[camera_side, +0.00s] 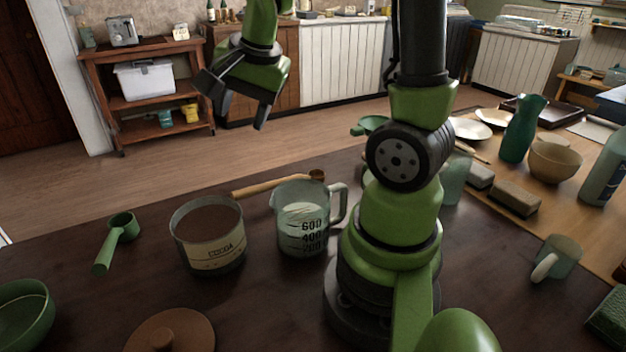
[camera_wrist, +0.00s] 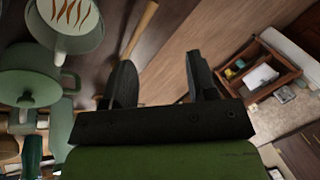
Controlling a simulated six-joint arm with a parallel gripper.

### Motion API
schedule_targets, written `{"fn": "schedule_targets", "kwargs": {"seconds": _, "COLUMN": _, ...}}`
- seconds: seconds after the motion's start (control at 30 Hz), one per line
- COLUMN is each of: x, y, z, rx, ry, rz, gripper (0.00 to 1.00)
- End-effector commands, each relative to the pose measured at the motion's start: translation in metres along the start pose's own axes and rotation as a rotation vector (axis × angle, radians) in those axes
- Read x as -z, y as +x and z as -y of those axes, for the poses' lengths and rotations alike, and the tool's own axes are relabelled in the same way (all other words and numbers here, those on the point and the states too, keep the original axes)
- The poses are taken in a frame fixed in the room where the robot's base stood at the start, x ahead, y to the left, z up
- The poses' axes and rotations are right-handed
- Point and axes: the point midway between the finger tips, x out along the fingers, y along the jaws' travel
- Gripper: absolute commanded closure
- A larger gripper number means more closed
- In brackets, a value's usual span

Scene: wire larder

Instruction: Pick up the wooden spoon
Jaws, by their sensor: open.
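The wooden spoon lies on the dark table behind the cocoa tin (camera_side: 215,256) and the glass measuring jug (camera_side: 300,235). In the side view its pale handle (camera_side: 270,186) runs from above the tin to a darker bowl end (camera_side: 317,175) behind the jug's rim. In the wrist view part of the handle (camera_wrist: 140,30) shows above and left of centre, near the table edge. My gripper (camera_side: 243,118) is open and empty, raised well above the spoon. Its two black fingers also show in the wrist view (camera_wrist: 160,60), apart, with the handle beyond the left finger.
A green scoop (camera_side: 118,234) lies left of the tin. A brown lid (camera_side: 170,332) and a green bowl (camera_side: 22,315) are at the front left.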

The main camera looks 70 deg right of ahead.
Motion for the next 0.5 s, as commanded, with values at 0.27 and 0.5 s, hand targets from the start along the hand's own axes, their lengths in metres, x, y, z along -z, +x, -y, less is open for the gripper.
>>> {"fn": "schedule_targets", "kwargs": {"seconds": 0.27, "x": 0.062, "y": 0.091, "z": -0.035, "rx": -0.163, "ry": 0.554, "rz": -0.053, "gripper": 0.47}}
{"fn": "schedule_targets", "kwargs": {"seconds": 0.5, "x": 0.076, "y": 0.123, "z": -0.055, "rx": -0.200, "ry": 0.729, "rz": -0.073, "gripper": 0.47}}
